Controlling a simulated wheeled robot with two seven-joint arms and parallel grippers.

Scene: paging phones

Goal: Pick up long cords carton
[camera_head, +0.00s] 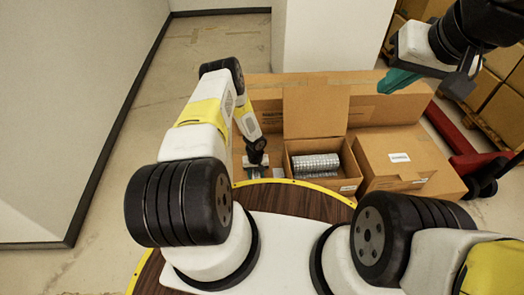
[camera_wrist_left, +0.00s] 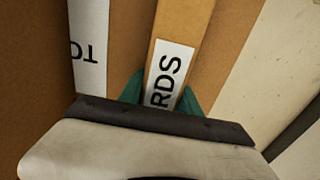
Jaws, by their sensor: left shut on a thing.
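A narrow brown carton with a white label reading "RDS" (camera_wrist_left: 168,68) stands between the teal fingertips of my left gripper (camera_wrist_left: 163,95) in the left wrist view. The rest of the label is hidden by the gripper. My left gripper is shut on this carton; in the head view the gripper (camera_head: 256,163) reaches down into the left part of a large open box (camera_head: 262,98), and the carton is mostly hidden there. My right gripper (camera_head: 428,84) is raised at the upper right, fingers apart and empty.
An open carton with silvery coiled items (camera_head: 316,165) stands right of my left gripper, with its flap up (camera_head: 315,112). A closed labelled box (camera_head: 405,160) is beside it. A red pallet jack (camera_head: 470,150) and stacked boxes are at the right. Floor at the left is clear.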

